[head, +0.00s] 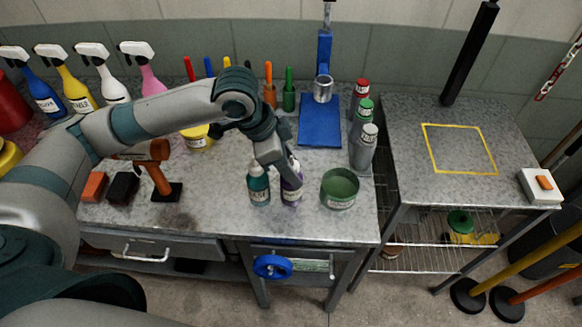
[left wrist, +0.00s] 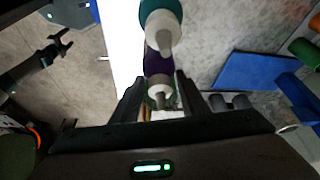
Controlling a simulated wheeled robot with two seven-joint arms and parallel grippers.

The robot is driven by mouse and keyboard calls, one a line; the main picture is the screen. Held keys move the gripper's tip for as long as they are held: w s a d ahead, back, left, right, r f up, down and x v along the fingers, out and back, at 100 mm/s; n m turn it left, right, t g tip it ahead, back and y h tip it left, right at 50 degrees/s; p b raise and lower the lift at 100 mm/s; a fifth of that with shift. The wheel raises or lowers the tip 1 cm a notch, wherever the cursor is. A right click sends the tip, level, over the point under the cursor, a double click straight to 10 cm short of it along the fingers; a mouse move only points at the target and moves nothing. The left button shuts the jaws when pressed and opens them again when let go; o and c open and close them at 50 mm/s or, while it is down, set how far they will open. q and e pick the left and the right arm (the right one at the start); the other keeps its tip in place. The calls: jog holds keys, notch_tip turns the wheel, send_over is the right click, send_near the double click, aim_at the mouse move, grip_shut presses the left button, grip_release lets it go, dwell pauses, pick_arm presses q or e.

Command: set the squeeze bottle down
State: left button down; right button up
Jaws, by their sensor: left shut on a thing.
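The purple squeeze bottle (head: 291,192) is upright near the front edge of the workbench, and my left gripper (head: 284,168) is shut on its upper part from above. In the left wrist view the purple bottle (left wrist: 157,66) with its pale nozzle sits between the two dark fingers (left wrist: 158,92). I cannot tell whether its base touches the bench. A teal squeeze bottle (head: 258,187) stands close beside it on the left, and it also shows in the left wrist view (left wrist: 160,14). My right gripper is not in view.
A green open tin (head: 340,190) stands close to the right of the purple bottle. Grey, green and red-capped cans (head: 363,148) and a blue mat (head: 319,130) lie beyond. The side table (head: 460,185) at right has a yellow-outlined square (head: 489,172) with nothing in it.

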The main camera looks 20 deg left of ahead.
pick_arm(q)
jog(key=shift+f, duration=0.15)
jog(key=c, duration=1)
grip_release()
jog(key=shift+c, duration=0.2)
jog(key=shift+a+r, duration=0.2)
jog(key=shift+r, duration=0.5)
jog(key=b+v, duration=0.2)
jog(key=v, duration=0.9)
jog(key=shift+f, duration=0.1)
